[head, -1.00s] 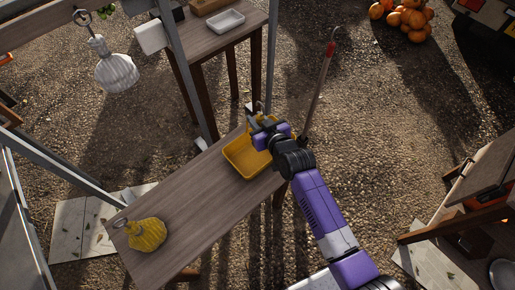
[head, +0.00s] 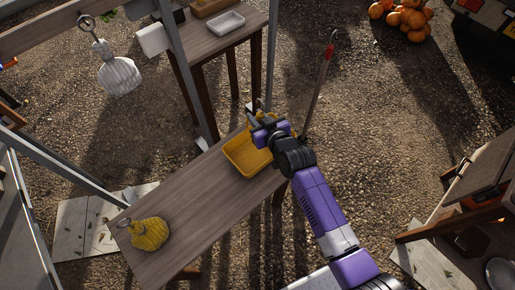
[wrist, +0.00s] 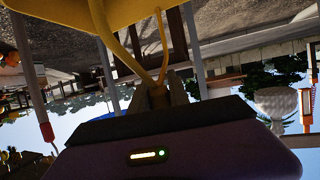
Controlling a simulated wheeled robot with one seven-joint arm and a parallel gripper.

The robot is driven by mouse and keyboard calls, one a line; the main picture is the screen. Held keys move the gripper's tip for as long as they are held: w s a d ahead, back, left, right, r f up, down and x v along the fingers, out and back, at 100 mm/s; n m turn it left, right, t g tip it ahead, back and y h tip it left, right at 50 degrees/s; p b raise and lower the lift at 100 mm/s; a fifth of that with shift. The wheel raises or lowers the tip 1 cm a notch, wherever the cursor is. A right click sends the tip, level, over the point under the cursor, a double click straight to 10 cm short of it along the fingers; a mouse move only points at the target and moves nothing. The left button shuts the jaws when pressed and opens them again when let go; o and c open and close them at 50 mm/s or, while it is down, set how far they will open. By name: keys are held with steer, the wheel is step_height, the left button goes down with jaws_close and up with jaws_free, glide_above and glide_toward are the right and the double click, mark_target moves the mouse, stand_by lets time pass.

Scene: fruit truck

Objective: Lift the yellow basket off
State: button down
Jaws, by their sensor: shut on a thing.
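The yellow basket (head: 238,160) is a shallow rectangular tray at the far right end of the wooden table (head: 190,212). My gripper (head: 262,115) is over its far side, and my wrist hides part of the basket. In the wrist view the yellow basket (wrist: 65,12) fills the top edge. Its thin yellow handle (wrist: 135,62) runs to my gripper (wrist: 157,95), which is shut on it. I cannot tell whether the basket's underside touches the table.
A yellow ribbed object (head: 148,234) with a metal ring lies at the table's near left. A white ribbed object (head: 119,75) hangs at upper left. A red-gripped hooked pole (head: 318,88) stands right of the basket. Another table (head: 205,45) stands behind.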

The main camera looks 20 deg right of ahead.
steer(key=shift+r, duration=0.4)
steer(key=shift+s, duration=0.1)
steer(key=s+d, duration=0.4)
steer(key=s, duration=0.9)
steer(key=shift+d+b, duration=0.2)
steer(key=shift+b, duration=0.1)
stand_by(1.1)
